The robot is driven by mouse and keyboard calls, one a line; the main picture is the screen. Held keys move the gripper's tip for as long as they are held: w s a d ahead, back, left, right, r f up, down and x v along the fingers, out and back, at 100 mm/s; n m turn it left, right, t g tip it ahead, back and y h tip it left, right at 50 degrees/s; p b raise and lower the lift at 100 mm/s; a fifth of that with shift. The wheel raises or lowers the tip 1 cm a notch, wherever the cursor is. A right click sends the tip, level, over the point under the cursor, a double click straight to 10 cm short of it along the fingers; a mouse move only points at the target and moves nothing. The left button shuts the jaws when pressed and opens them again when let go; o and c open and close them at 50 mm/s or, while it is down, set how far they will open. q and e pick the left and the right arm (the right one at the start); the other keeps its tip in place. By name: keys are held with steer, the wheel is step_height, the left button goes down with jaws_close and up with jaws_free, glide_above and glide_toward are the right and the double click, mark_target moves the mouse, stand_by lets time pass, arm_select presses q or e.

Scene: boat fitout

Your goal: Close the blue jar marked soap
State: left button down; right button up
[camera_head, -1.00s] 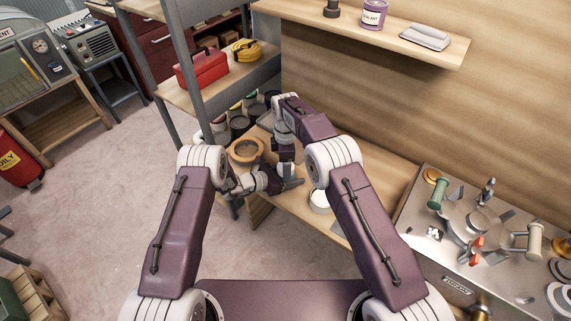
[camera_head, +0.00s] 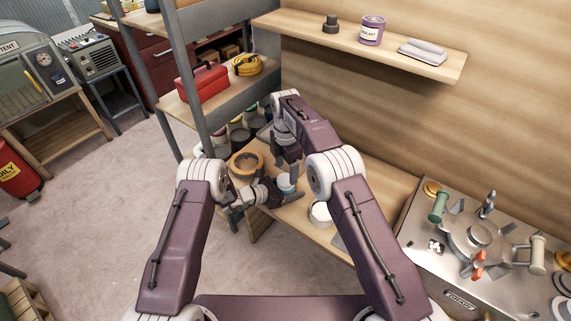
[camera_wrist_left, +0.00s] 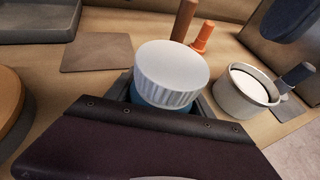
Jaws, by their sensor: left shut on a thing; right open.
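The blue jar (camera_head: 287,187) stands upright on the wooden bench, with a pale top in the head view. In the left wrist view a white ribbed lid (camera_wrist_left: 172,66) sits on top of the blue jar (camera_wrist_left: 148,98) and looks slightly tilted. My left gripper (camera_head: 284,192) is shut around the jar's body from the left. My right gripper (camera_head: 291,168) points down just above the jar, open and apart from the lid. The soap marking is not visible, and the jar's lower part is hidden by my left gripper.
A round pot with a white top (camera_head: 320,213) stands to the right. Several cans crowd behind, beside a shelf post (camera_head: 192,75). A flat brown piece (camera_wrist_left: 97,53) lies on the bench.

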mark_target(286, 179)
steer(key=r+n, duration=0.1)
steer(key=n, duration=0.3)
steer(key=shift+r, duration=0.35)
steer(key=shift+w+r+n, duration=0.15)
steer(key=shift+r+n, duration=0.25)
steer(key=shift+n, duration=0.1)
steer(key=shift+w+a+r, duration=0.1)
steer(key=shift+r, duration=0.05)
step_height(286, 179, down, 8)
steer(key=shift+f, duration=0.1)
